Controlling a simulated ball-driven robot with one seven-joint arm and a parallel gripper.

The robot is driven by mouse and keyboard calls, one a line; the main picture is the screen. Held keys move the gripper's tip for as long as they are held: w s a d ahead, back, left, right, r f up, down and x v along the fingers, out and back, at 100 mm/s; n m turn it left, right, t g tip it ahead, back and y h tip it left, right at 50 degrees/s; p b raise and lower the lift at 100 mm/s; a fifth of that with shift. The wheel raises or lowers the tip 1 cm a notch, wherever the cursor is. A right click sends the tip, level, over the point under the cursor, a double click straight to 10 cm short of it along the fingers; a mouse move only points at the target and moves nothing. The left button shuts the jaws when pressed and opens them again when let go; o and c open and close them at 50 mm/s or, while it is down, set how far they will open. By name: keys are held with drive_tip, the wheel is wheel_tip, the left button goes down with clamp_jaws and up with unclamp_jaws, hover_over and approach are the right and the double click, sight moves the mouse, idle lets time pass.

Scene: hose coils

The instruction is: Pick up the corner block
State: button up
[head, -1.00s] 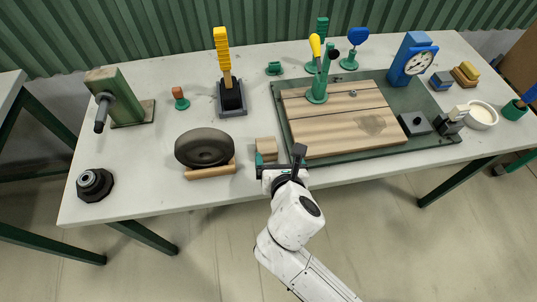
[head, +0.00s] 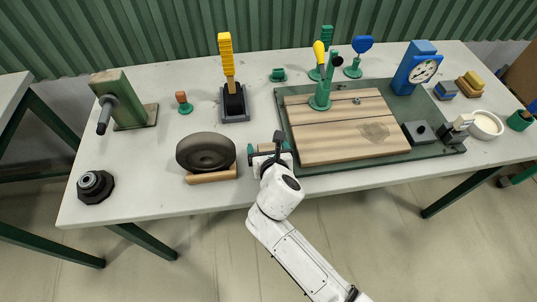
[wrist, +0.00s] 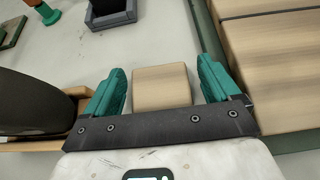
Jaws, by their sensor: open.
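The small light-wood block, the likely corner block, shows in the wrist view (wrist: 162,88) as a pale square with rounded edges. It lies between the two teal fingers of my gripper (wrist: 161,80). The gripper is open, with a gap visible on each side of the block. In the head view my gripper (head: 269,150) is over the front of the table, between the dark wheel and the board, and mostly hides the block.
A dark wheel (head: 206,151) on a wooden cradle stands close on the left. A wide plank board (head: 345,140) on a green mat lies close on the right. A grey holder (head: 235,104) with a yellow-handled brush stands behind. The table's front edge is near.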

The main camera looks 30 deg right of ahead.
drive_tip(key=shift+w+d+f, duration=0.15)
drive_tip(key=shift+w+f, duration=0.05)
drive_tip(key=shift+w, duration=0.15)
drive_tip(key=c, duration=1.1)
